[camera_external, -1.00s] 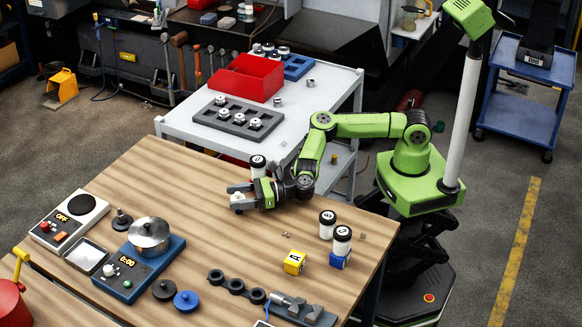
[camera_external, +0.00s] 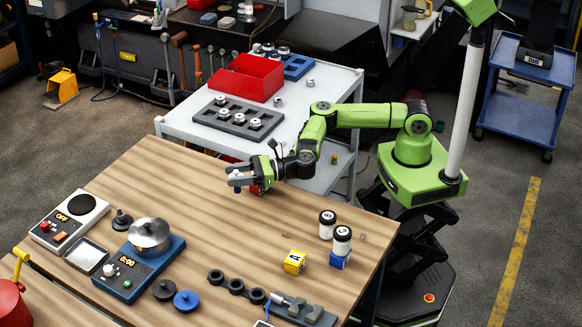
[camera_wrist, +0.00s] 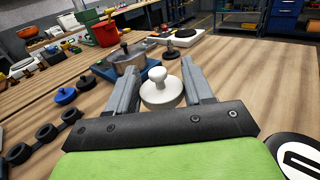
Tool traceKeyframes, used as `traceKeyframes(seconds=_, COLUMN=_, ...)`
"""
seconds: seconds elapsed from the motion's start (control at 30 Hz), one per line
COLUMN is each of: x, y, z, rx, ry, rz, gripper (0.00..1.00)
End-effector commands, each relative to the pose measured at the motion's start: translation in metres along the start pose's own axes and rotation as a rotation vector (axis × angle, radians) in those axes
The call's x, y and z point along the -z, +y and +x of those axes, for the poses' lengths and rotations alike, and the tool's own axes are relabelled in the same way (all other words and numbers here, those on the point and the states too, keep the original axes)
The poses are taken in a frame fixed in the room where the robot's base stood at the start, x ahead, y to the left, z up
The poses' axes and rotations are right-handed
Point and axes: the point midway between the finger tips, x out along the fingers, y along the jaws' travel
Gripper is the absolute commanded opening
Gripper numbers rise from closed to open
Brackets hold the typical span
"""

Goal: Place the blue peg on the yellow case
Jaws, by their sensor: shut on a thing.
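The yellow case (camera_external: 294,262), a small block with a letter on it, sits on the wooden table toward the right front. No clear blue peg shows. A round blue piece (camera_external: 186,301) lies at the table's front; it also shows in the wrist view (camera_wrist: 65,95). A blue block (camera_external: 340,260) stands under a black-and-white jar (camera_external: 342,240).
A red block (camera_external: 257,188) is partly hidden beside my gripper. A second jar (camera_external: 327,224) stands behind the blue block. A scale with a metal pot (camera_external: 150,235) and a grey fixture (camera_external: 303,311) occupy the table's left and front. The table's middle is clear.

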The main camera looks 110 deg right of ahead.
Motion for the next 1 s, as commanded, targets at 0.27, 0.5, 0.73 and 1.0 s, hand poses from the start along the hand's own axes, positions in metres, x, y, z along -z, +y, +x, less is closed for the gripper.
traceKeyframes(seconds=0.27, x=-0.018, y=0.005, z=0.0, rx=-0.015, ry=0.0, rz=-0.001, gripper=0.13)
traceKeyframes(seconds=0.5, x=-0.037, y=0.081, z=-0.009, rx=-0.279, ry=-0.005, rz=-0.008, gripper=0.13)
traceKeyframes(seconds=0.73, x=-0.058, y=0.192, z=-0.055, rx=-0.719, ry=-0.005, rz=-0.012, gripper=0.13)
traceKeyframes(seconds=1.0, x=-0.064, y=0.259, z=-0.113, rx=-1.07, ry=0.0, rz=-0.003, gripper=0.13)
